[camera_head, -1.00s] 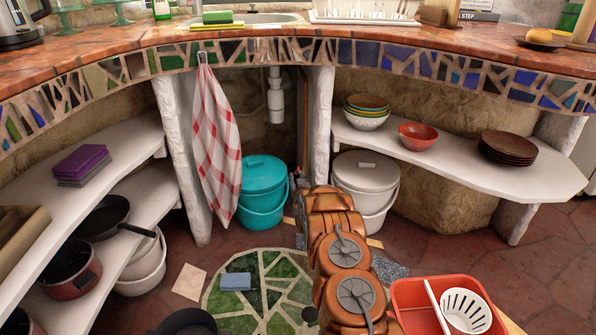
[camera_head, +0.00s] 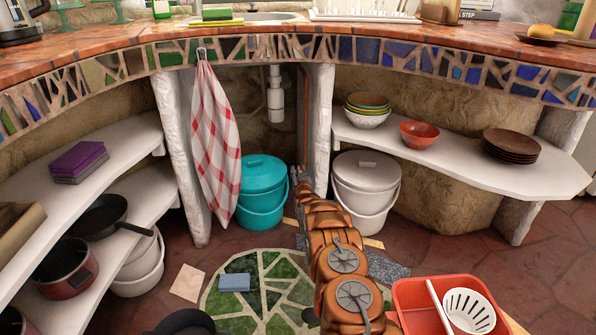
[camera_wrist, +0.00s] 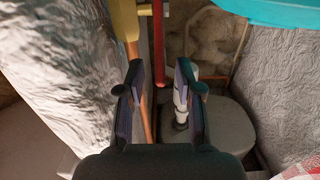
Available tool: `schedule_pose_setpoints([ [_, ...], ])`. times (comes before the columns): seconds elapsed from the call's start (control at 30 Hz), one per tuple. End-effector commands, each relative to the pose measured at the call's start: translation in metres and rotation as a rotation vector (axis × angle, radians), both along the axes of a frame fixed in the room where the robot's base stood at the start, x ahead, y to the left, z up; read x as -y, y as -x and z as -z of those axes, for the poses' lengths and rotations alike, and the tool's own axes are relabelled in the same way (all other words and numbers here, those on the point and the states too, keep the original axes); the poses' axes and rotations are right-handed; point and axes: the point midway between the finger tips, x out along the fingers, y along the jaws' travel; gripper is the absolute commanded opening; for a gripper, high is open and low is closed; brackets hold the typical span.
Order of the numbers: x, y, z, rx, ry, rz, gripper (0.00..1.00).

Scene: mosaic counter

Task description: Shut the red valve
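The red valve handle (camera_wrist: 158,45) shows in the wrist view as a long red bar beside a brass-yellow valve body (camera_wrist: 124,18) on a copper pipe. My gripper (camera_wrist: 158,78) is open, with a dark finger on each side of the bar's lower end in the picture. I cannot tell whether the fingers touch it. In the head view my gripper (camera_head: 296,178) is small and far, under the counter between the turquoise bucket (camera_head: 262,178) and a white post. The valve cannot be made out there.
A whitish rough post (camera_wrist: 50,70) stands close on the left in the wrist view. A grey bucket (camera_head: 366,172) stands right of my arm. A checked towel (camera_head: 216,140) hangs left of the turquoise bucket. A red basin (camera_head: 410,300) sits at the lower right.

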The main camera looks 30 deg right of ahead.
Motion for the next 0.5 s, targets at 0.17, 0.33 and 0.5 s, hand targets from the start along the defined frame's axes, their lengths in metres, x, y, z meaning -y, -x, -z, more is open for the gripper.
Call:
schedule_pose_setpoints([
  [0.17,0.004,-0.010,0.003,-0.001,0.001,0.000,0.35],
  [0.33,0.008,-0.018,0.001,0.001,0.002,0.000,0.35],
  [0.5,0.010,-0.023,0.000,0.000,0.000,0.000,0.35],
])
